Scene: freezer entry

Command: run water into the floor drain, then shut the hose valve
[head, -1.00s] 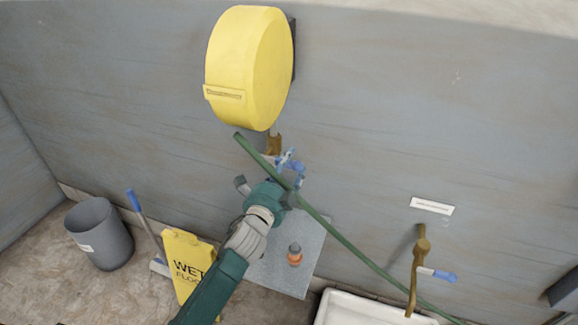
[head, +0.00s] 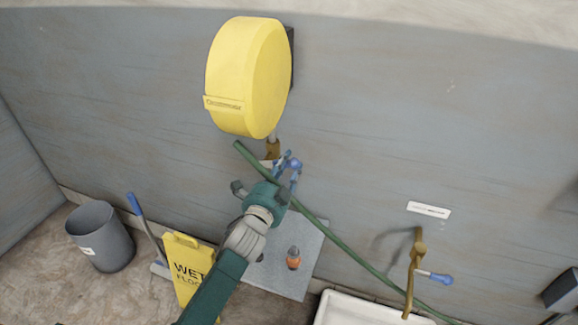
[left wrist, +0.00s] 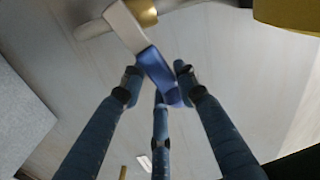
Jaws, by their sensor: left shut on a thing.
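The brass hose valve (head: 272,150) is on the wall just under the yellow hose reel (head: 246,78). My left gripper (head: 290,164) is at this valve, its arm reaching up from below. In the left wrist view, my fingers (left wrist: 158,84) close around the valve's blue lever handle (left wrist: 158,70). The handle's pale metal arm (left wrist: 128,28) runs up to brass. A green hose (head: 345,240) slants from under the reel, behind my gripper, to the lower right. My right gripper is not in view.
A white sink (head: 345,308) with a brass tap (head: 417,262) and blue handle is at lower right. A grey surface (head: 285,280) with an orange-and-grey object (head: 293,258) lies below the valve. A yellow wet-floor sign (head: 188,262) and grey bin (head: 100,238) stand left.

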